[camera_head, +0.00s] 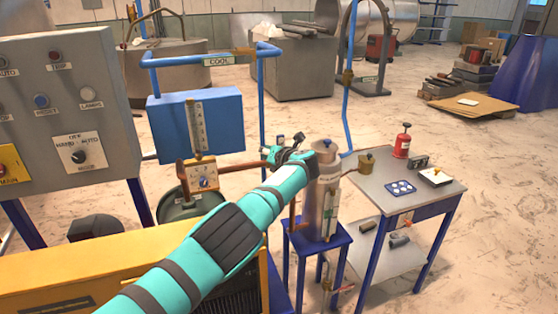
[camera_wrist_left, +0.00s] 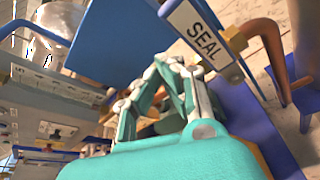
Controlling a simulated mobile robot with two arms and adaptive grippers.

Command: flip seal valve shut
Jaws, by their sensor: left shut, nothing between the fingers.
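The seal valve shows in the left wrist view as a white plate (camera_wrist_left: 198,40) marked SEAL, beside a brass fitting (camera_wrist_left: 235,39) on a copper pipe (camera_wrist_left: 263,36). In the head view the copper pipe (camera_head: 237,168) runs up to my left gripper (camera_head: 288,151), which hides the valve there. My left gripper, also in the left wrist view (camera_wrist_left: 168,72), is teal and grey, shut and empty. Its fingertips are just left of the SEAL plate in that view. Whether they touch it I cannot tell. My right gripper is in neither view.
A metal cylinder (camera_head: 325,185) stands on a blue stand right of my gripper. A blue box (camera_head: 220,128) with a gauge and a COOL pipe (camera_head: 222,59) stand behind. A grey control panel (camera_head: 60,110) is at left. A side table (camera_head: 390,200) holds small items at right.

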